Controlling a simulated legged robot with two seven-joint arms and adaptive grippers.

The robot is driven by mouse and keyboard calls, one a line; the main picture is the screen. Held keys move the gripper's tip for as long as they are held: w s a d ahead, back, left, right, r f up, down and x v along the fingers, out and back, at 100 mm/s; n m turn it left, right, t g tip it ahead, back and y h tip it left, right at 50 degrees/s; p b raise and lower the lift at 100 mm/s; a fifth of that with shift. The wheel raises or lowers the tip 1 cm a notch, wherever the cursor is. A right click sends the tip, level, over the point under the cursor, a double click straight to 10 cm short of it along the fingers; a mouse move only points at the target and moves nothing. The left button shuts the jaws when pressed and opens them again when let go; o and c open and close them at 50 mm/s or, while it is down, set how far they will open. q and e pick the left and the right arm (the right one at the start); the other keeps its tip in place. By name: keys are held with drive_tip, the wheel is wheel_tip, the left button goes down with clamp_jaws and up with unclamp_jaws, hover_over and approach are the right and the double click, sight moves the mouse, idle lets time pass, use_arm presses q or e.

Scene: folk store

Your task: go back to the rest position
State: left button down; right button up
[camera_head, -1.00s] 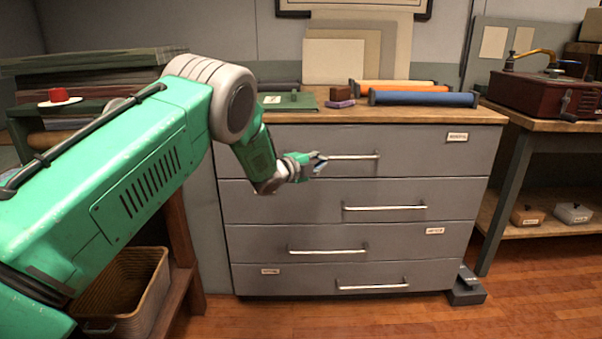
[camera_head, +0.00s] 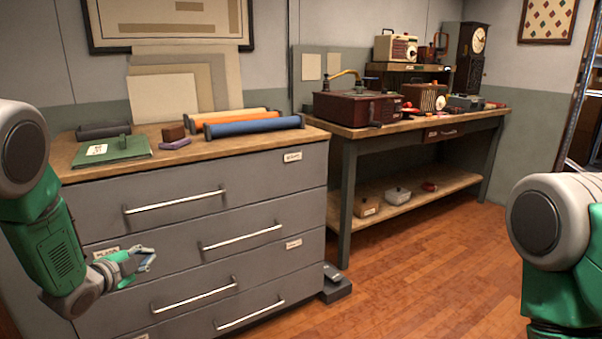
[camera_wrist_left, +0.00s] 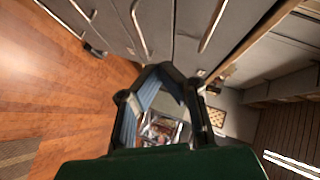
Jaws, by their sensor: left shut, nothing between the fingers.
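My left gripper (camera_head: 143,260) is at the lower left of the head view, in front of the grey drawer cabinet (camera_head: 262,187). It is shut and empty, and it also shows in the left wrist view (camera_wrist_left: 165,110). Its green arm bends down from the left edge. My right arm shows at the right edge of the head view with its grey joint and green links; its gripper is out of view. All the cabinet's visible drawers look shut.
On the cabinet lie a green folder (camera_head: 112,149), a purple block (camera_head: 174,144), a brown block (camera_head: 172,132) and blue (camera_head: 255,126) and orange (camera_head: 235,115) rolls. A workbench (camera_head: 400,127) with a dark red record player (camera_head: 352,108) stands right. Wooden floor (camera_head: 425,260) is open at the right.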

use_arm(q)
drive_tip(key=s+d+f+n+g+y+p, duration=0.15)
drive_tip(key=s+d+f+n+g, duration=0.25)
drive_tip(key=s+f, duration=0.5)
drive_tip(key=s+d+f+n+g+p, duration=0.25)
drive_tip(key=s+d+f+n, duration=0.2)
drive_tip(key=s, duration=0.75)
drive_tip(key=s+d+n+g, duration=0.2)
drive_tip(key=s+n+g, duration=0.1)
drive_tip(key=s, duration=0.9)
drive_tip(key=s+d+f+n+g+p, duration=0.1)
drive_tip(key=s+d+n+g, duration=0.1)
drive_tip(key=s, duration=1)
drive_tip(key=shift+n+g+y, duration=0.35)
drive_tip(key=shift+n+g, duration=0.2)
drive_tip(key=shift+g, duration=0.5)
